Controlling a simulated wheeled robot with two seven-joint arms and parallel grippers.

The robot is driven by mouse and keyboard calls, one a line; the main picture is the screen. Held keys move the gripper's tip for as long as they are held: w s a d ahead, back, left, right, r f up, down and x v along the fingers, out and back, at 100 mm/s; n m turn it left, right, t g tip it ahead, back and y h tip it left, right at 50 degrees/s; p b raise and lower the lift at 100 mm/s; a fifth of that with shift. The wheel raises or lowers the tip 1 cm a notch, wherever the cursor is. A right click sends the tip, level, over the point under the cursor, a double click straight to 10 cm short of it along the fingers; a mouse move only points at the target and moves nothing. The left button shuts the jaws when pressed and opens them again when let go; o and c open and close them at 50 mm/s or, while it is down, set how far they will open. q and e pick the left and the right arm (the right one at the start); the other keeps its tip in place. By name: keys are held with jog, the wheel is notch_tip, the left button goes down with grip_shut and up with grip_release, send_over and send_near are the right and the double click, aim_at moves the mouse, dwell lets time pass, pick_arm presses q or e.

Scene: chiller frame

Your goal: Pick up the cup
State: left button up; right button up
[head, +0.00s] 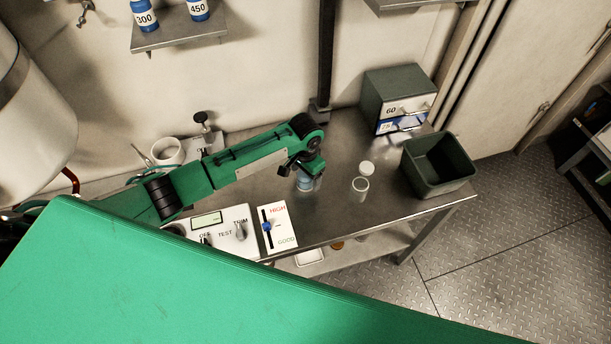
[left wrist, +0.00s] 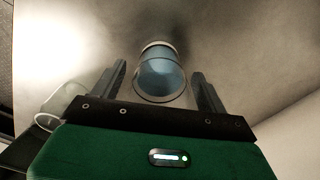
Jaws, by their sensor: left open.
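A small blue-tinted cup (head: 305,183) stands on the metal bench, directly below my left gripper (head: 304,170). In the left wrist view the same cup (left wrist: 161,78) shows ahead, between the two fingers of my left gripper (left wrist: 159,70). The fingers are spread wide, with a gap on each side of the cup. I cannot tell how far the fingertips reach down along it. In the head view the arm hides part of the cup's upper side. My right gripper is not in view.
A pale open jar (head: 360,187) and a round white piece (head: 367,168) stand right of the cup. A dark green bin (head: 460,184) and drawer box (head: 385,92) are farther right. A control panel (head: 225,230) and HIGH/GOOD card (head: 277,229) lie nearer. A white mug (head: 167,151) is left.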

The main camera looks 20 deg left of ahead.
pick_arm(q)
jog(key=c, duration=1.1)
